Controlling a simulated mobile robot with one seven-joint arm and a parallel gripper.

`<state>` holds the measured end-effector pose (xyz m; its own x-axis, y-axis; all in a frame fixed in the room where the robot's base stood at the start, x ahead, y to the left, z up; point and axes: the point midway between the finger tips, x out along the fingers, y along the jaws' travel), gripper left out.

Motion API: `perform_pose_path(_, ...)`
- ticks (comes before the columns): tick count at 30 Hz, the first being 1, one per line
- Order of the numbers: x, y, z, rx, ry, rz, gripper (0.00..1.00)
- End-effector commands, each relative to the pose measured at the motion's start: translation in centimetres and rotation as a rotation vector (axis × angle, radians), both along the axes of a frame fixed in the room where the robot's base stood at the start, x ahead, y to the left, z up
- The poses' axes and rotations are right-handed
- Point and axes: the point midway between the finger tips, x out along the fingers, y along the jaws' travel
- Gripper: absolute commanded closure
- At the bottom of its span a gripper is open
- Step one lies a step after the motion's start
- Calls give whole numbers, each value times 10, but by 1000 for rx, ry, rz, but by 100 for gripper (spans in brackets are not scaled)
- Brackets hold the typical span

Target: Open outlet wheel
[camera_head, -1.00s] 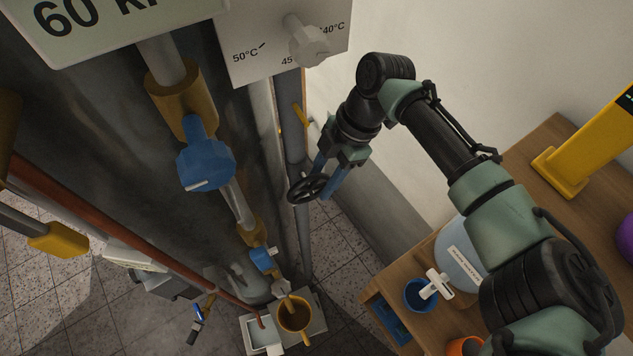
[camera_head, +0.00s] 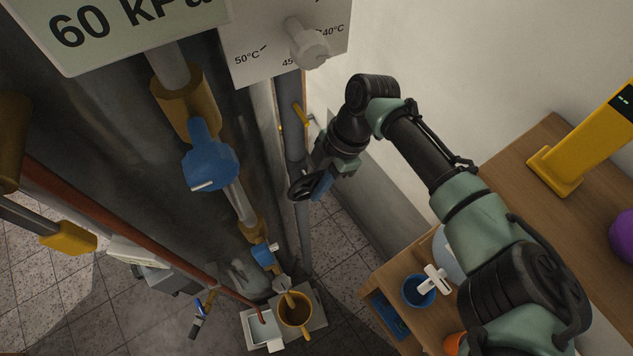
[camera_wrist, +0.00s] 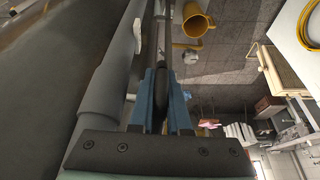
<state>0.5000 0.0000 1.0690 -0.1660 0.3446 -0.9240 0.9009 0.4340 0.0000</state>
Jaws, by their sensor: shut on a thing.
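The black outlet handwheel (camera_head: 299,190) sits beside the grey vertical pipe in the head view, near the middle. My gripper (camera_head: 319,187), with blue fingers, reaches it from the right and is shut on its rim. The fingers hide part of the wheel. In the wrist view, the dark wheel rim (camera_wrist: 160,88) shows edge-on between the two blue fingers of my gripper (camera_wrist: 160,78). How far the wheel is turned cannot be told.
The grey pipe (camera_head: 291,125) and dark tank stand close on the left. A blue valve (camera_head: 210,166) and yellow mug (camera_head: 295,313) lie further left and below. A wooden table (camera_head: 525,165) with a blue cup (camera_head: 418,292) stands right. The pale wall is behind.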

Motion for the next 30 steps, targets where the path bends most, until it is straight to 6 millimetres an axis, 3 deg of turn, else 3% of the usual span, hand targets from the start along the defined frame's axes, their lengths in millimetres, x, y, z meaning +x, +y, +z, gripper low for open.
perform_pose_path(20, 1, -1, 2, -123, -59, 0, 100)
perform_pose_path(21, 1, -1, 2, -123, -59, 0, 81)
perform_pose_path(25, 1, -1, 2, -123, -59, 0, 58)
perform_pose_path(30, 1, -1, 2, -123, -59, 0, 55)
